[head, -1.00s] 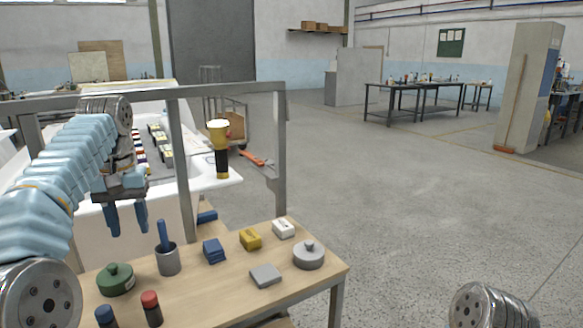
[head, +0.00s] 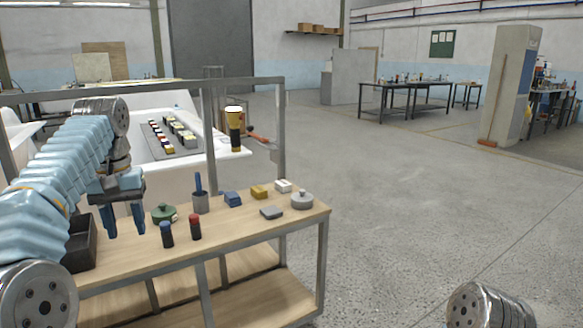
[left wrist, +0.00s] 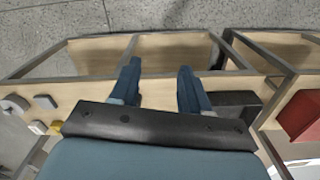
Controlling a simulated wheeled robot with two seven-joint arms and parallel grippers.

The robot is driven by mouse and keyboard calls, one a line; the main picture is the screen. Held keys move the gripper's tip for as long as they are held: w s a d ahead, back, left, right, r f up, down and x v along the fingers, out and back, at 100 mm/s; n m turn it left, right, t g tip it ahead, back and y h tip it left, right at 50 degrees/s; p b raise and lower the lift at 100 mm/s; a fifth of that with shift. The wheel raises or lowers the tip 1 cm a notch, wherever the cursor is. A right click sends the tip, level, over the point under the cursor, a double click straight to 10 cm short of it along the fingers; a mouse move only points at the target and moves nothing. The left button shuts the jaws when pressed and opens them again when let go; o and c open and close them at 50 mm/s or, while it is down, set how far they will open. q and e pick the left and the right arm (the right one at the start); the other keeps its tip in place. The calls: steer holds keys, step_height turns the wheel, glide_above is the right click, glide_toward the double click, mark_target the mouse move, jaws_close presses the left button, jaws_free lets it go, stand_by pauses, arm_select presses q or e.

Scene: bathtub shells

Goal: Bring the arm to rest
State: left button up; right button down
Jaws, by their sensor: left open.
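My left gripper (head: 124,220) hangs fingers-down over the left part of the wooden bench (head: 265,225) in the head view. Its two blue fingers are apart with nothing between them. In the left wrist view the gripper (left wrist: 158,85) also shows open and empty above the bench. In the head view the green lidded pot (head: 163,213) and a blue-capped bottle (head: 167,236) stand just right of the fingers. My right gripper is out of view; only a metal joint of mine shows at the bottom right.
A dark bin (head: 80,248) sits at the bench's left end. A red-capped bottle (head: 195,228), a grey cup (head: 201,203) and a grey lidded pot (head: 302,200) stand on the bench. A white tub (head: 175,160) is behind the metal frame. The floor to the right is clear.

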arm_select(q)
steer(key=w+d+f+m, duration=0.1)
steer(key=w+d+f, duration=0.2)
steer(key=f, duration=0.7)
steer(key=w+d+f+m, duration=0.1)
steer(key=w+d+f, duration=0.15)
steer(key=f, duration=0.75)
steer(key=s+d+f+m+h, duration=0.1)
steer(key=d+f, duration=0.2)
steer(key=f, duration=0.6)
steer(key=s+d+f+h, duration=0.1)
steer(key=d+f, duration=0.2)
steer(key=f, duration=0.6)
steer(key=s+d+f+h, duration=0.1)
steer(key=s+d+f, duration=0.5)
steer(key=s+f, duration=0.65)
steer(key=s+d+f, duration=0.2)
steer(key=s, duration=0.4)
steer(key=s+d+f+h, duration=0.1)
steer(key=s+d+f, duration=0.1)
steer(key=s, duration=0.4)
steer(key=shift+f+n+t, duration=0.3)
steer(key=shift+f+n, duration=0.1)
steer(key=shift+s, duration=0.1)
